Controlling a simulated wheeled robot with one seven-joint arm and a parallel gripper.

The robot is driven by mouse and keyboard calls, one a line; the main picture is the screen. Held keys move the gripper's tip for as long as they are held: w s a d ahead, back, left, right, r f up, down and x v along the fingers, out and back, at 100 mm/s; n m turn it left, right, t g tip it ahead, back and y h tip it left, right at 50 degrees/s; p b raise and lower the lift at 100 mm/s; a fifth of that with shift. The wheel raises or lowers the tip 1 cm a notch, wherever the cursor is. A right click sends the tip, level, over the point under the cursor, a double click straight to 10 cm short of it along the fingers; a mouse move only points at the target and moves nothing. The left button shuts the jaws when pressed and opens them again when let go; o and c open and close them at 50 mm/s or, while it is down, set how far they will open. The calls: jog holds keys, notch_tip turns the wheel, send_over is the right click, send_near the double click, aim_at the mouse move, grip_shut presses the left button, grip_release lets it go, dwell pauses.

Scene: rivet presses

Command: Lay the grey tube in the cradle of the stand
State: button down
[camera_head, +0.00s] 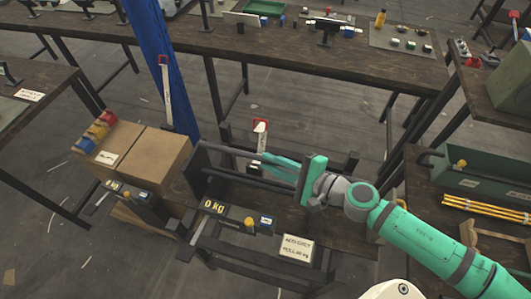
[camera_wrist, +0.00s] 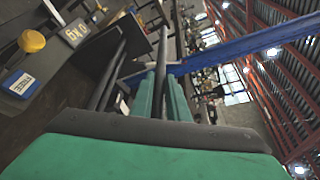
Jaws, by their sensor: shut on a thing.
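My gripper (camera_head: 278,162) reaches left over the dark stand (camera_head: 196,168), its two teal fingers close together. In the wrist view the fingers (camera_wrist: 163,92) are shut on a dark bar, which seems to be the grey tube (camera_wrist: 161,52). In the head view the tube (camera_head: 230,151) runs left from the fingers towards the stand's upright end plate. A second dark bar (camera_head: 240,181) runs roughly parallel, nearer the front; it also shows in the wrist view (camera_wrist: 107,75). The fingers hide part of the tube, and I cannot tell whether it touches the cradle.
A scale display (camera_head: 213,207) reading 0 KG and a yellow knob (camera_head: 249,224) are in front of the stand. A red-topped lever (camera_head: 260,135) rises behind it. Cardboard boxes (camera_head: 155,160) stand left, a blue post (camera_head: 160,60) behind, a green bin (camera_head: 480,180) right.

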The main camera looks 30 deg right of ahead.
aim_at(271, 186)
jog(key=shift+f, duration=4.85)
jog(key=c, duration=1.6)
grip_release()
jog(key=shift+c, duration=0.2)
jog(key=shift+a, duration=0.1)
jog(key=shift+s+f, duration=0.1)
